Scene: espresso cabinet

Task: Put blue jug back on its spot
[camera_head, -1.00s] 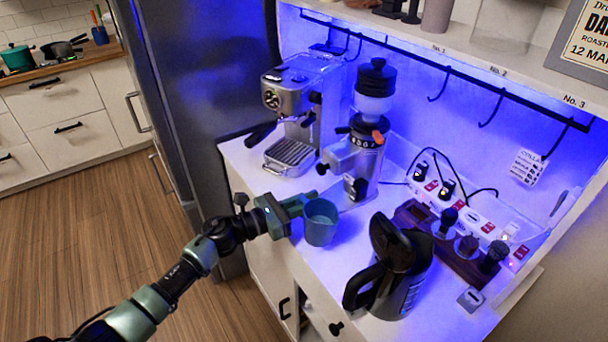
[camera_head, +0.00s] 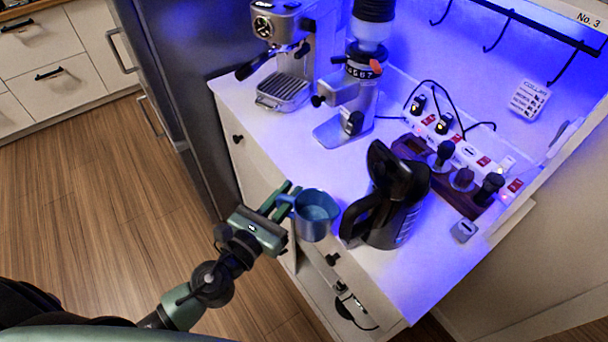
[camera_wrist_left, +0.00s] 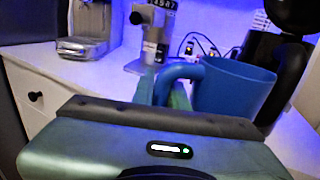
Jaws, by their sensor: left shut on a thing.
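The blue jug (camera_head: 316,217) is at the counter's front edge, left of the black kettle. My left gripper (camera_head: 283,203) is shut on its handle, coming from the front left. The jug is upright or slightly tilted, with its open top showing. In the left wrist view the jug (camera_wrist_left: 236,88) stands beyond the gripper body, its handle between the fingers (camera_wrist_left: 164,90). I cannot tell whether its bottom touches the counter. My right gripper is not in view.
The black kettle (camera_head: 388,200) stands close right of the jug. The grinder (camera_head: 350,105) and espresso machine (camera_head: 290,55) stand behind. A wooden stand with tools (camera_head: 455,180) and a power strip (camera_head: 466,152) lie at the back right. White counter (camera_head: 290,150) is bare between jug and grinder.

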